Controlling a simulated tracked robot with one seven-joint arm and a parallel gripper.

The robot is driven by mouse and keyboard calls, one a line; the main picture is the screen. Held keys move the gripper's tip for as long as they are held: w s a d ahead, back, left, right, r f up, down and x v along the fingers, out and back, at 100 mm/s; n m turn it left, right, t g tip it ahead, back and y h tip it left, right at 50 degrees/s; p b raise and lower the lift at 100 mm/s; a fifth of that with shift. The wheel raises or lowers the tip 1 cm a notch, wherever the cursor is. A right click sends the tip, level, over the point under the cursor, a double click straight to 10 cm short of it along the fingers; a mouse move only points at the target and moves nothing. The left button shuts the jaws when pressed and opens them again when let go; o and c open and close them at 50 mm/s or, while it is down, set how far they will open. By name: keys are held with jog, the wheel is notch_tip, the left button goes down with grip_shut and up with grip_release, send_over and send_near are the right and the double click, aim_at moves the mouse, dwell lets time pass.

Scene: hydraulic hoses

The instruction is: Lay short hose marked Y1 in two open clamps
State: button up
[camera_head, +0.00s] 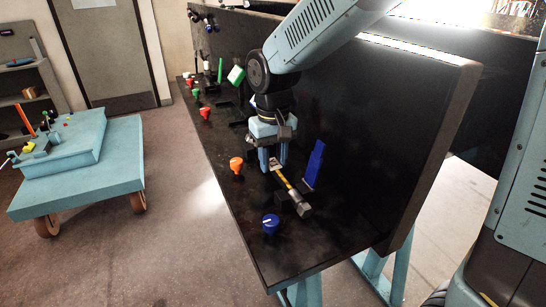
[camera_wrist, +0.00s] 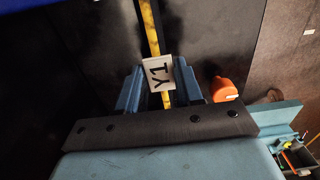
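The short yellow-and-dark hose (camera_head: 289,184) slants away from below my gripper, towards the near edge of the black panel; its white tag reading Y1 (camera_wrist: 158,74) shows in the wrist view. My gripper (camera_head: 273,164) points down over the tagged part. In the wrist view the two blue fingers (camera_wrist: 159,84) stand close on either side of the tag and hose; I cannot tell whether they press on it. A dark block (camera_head: 303,209) is at the hose's near end. A blue upright piece (camera_head: 315,164) stands just right of the hose. Whether a clamp holds the hose is unclear.
An orange knob (camera_head: 236,165) is left of my gripper and a blue knob (camera_head: 270,223) is nearer. Red knobs (camera_head: 205,112) and green upright parts (camera_head: 220,69) are farther back. A tall black panel (camera_head: 375,130) rises on the right. A blue cart (camera_head: 75,165) stands left.

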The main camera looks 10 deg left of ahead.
aim_at(273, 164)
jog(key=o, duration=0.4)
notch_tip(273, 164, up, 14)
jog(key=shift+f, duration=0.1)
dwell(0.6)
